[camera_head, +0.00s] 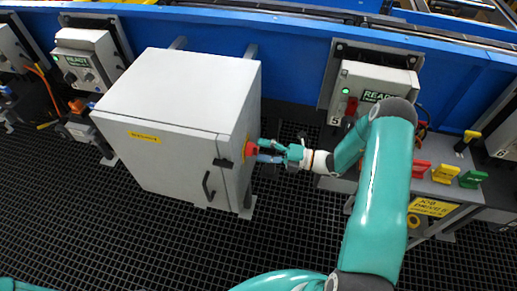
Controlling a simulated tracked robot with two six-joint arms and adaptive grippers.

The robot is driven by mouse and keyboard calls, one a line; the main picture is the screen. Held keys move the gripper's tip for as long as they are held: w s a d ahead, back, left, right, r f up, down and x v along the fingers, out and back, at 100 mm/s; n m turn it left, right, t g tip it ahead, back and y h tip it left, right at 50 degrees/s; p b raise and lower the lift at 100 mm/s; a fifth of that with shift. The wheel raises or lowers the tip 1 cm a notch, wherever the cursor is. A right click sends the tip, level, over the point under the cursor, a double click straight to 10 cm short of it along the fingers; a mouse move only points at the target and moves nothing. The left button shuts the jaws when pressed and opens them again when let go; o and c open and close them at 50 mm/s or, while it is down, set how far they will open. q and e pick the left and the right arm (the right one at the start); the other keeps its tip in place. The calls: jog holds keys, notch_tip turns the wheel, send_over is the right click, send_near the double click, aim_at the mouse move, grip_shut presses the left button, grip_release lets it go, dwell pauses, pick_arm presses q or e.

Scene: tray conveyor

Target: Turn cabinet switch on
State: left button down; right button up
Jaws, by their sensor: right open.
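The cabinet (170,95) is a light grey box left of centre, its door closed, with a black handle and a yellow label on the front. The switch (251,149) is a red knob on a yellow plate on the cabinet's right side. My right gripper (262,151) is open, with its fingers at the switch from the right. One finger is near the knob's lower edge; I cannot tell whether it touches. The knob's exact turn angle is too small to read. Of my left arm only a teal piece shows at the bottom left; its gripper is out of view.
A control box with a green light and a READY sign (372,96) is mounted behind my right arm. A similar READY box (85,58) is at the left. The dark grid floor (80,230) in front is clear.

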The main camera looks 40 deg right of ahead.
jog(key=v, duration=1)
jog(key=s+a+f+n+g, duration=0.2)
jog(key=a+f+n+g, duration=0.1)
jog(key=a+n, duration=0.15)
jog(key=s+a+f+n+g+y, duration=0.1)
jog(key=a+f+n+g, duration=0.1)
jog(key=a+n+g, duration=0.3)
jog(key=s+a+f+n+g, duration=0.2)
jog(key=a+f, duration=0.1)
jog(key=a, duration=0.3)
jog(key=s+a+f+n+g+h, duration=0.3)
jog(key=s+a+n+h, duration=0.1)
jog(key=n, duration=0.6)
jog(key=s+a+f+n+g+h, duration=0.3)
jog(key=s+f+n, duration=0.1)
jog(key=n, duration=0.6)
jog(key=a+n+t, duration=0.1)
jog(key=n, duration=0.3)
jog(key=w+a+n+h, duration=0.1)
jog(key=a+n, duration=0.1)
jog(key=n, duration=0.2)
jog(key=w+a+r+n+t, duration=0.1)
jog(key=n, duration=0.3)
jog(key=shift+a+t+h, duration=0.3)
